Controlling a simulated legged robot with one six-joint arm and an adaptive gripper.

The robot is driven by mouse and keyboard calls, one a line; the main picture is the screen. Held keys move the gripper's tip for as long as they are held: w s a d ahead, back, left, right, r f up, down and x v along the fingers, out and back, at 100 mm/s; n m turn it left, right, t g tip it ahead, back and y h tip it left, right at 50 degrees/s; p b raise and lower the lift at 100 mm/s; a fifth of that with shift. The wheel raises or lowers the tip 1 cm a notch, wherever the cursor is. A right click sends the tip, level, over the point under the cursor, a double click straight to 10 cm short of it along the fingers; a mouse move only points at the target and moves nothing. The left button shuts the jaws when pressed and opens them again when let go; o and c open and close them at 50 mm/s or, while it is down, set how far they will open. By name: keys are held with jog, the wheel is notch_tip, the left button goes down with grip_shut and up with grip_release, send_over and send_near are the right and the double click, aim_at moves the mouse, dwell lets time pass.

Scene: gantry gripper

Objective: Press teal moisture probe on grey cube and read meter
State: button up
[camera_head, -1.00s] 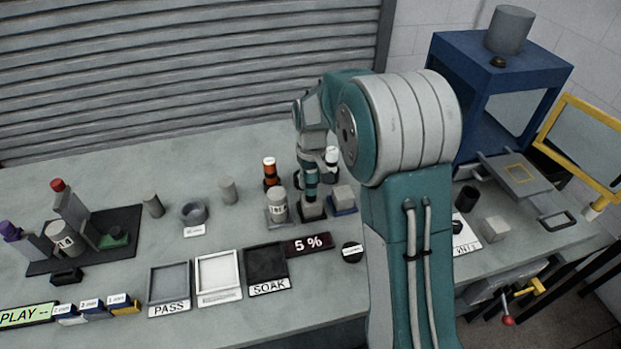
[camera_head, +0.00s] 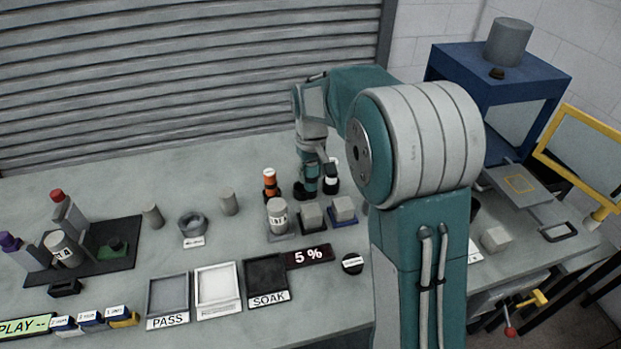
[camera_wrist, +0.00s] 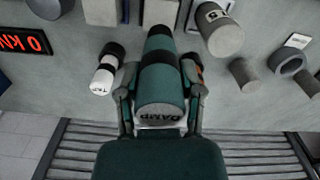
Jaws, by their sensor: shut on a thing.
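My gripper (camera_head: 308,160) is shut on the teal moisture probe (camera_head: 310,180). The probe's body, with a label reading DAMP, fills the middle of the wrist view (camera_wrist: 160,85). In the head view the probe stands just behind a grey cube (camera_head: 311,213) on a black base; whether its lower end touches the bench is unclear. A second grey cube (camera_head: 343,207) sits on a blue base to the right. The meter (camera_head: 308,256), a dark display in front of the cubes, reads 5 %.
An orange marker-like tool (camera_head: 270,183) and a white-topped one (camera_head: 332,174) stand close on either side of the probe. A labelled grey cylinder (camera_head: 278,215) stands left of the cubes. PASS (camera_head: 168,321) and SOAK (camera_head: 268,299) trays lie in front.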

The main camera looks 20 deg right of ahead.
jog(key=shift+r, duration=0.5)
